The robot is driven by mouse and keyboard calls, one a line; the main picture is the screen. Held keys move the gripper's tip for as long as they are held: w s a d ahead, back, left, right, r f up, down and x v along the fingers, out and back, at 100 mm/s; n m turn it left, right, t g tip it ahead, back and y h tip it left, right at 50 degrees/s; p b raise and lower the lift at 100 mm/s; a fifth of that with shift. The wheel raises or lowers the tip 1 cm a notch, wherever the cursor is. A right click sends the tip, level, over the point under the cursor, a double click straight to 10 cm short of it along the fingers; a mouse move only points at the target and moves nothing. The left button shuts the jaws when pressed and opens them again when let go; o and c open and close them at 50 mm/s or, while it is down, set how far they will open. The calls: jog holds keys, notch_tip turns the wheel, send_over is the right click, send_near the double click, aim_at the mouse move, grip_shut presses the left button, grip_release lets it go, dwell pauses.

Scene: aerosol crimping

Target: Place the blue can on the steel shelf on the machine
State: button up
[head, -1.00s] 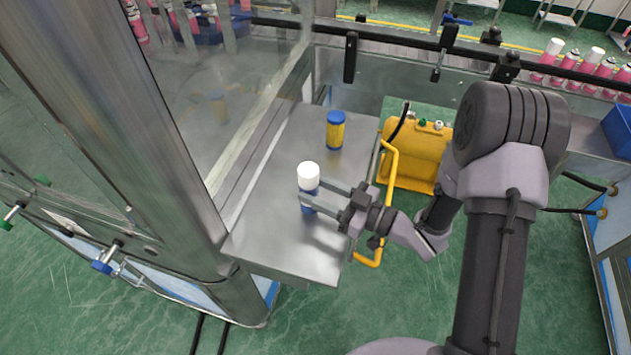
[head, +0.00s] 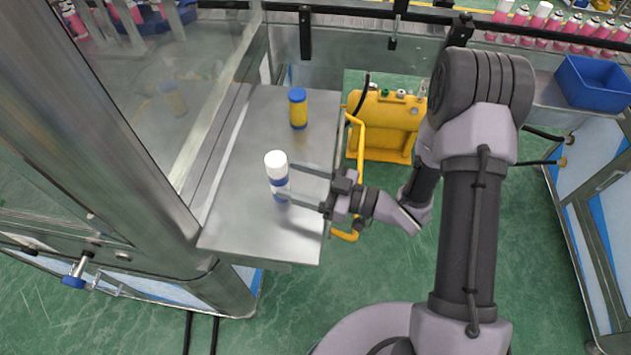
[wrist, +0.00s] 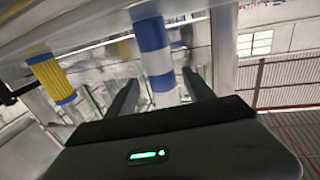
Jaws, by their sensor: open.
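The blue can (head: 280,186), banded blue and white with a white cap, stands upright on the steel shelf (head: 232,226) of the machine. My gripper (head: 280,181) is open, its two fingers level with the can's body and reaching in from the right. In the wrist view the blue can (wrist: 154,52) stands between the two open fingers (wrist: 165,88), with a gap showing on the right side. Contact on the left finger cannot be told from the head view.
A yellow can with blue ends (head: 298,109) stands farther back on the shelf. The machine's steel post and clear panel (head: 170,80) rise on the left. A yellow tank with a yellow rail (head: 385,125) is right of the shelf. A blue bin (head: 596,84) is at the far right.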

jog(key=p+v, duration=0.1)
jog(key=v, duration=0.8)
jog(key=w+d+r+m+t+h, duration=0.2)
jog(key=w+d+h, duration=0.2)
jog(key=w, duration=0.3)
jog(key=w+d+r+m+t+h, duration=0.2)
jog(key=w+d+t+h, duration=0.1)
jog(key=w+h, duration=0.25)
jog(key=d+r+m+h, duration=0.7)
jog(key=d+r+h, duration=0.1)
jog(key=d+r, duration=0.25)
jog(key=s+a+r+m+g, duration=0.1)
jog(key=s+a+m, duration=0.1)
jog(key=s, duration=0.6)
jog(key=s+a+r+m+g+y, duration=0.1)
jog(key=s+a+r+m, duration=0.1)
jog(key=s, duration=0.6)
jog(key=s+a+r+m+g+y, duration=0.1)
jog(key=s+a+m, duration=0.3)
jog(key=s, duration=0.5)
jog(key=shift+a+r+g, duration=0.6)
jog(key=shift+a+r, duration=0.1)
jog(key=shift+r, duration=0.05)
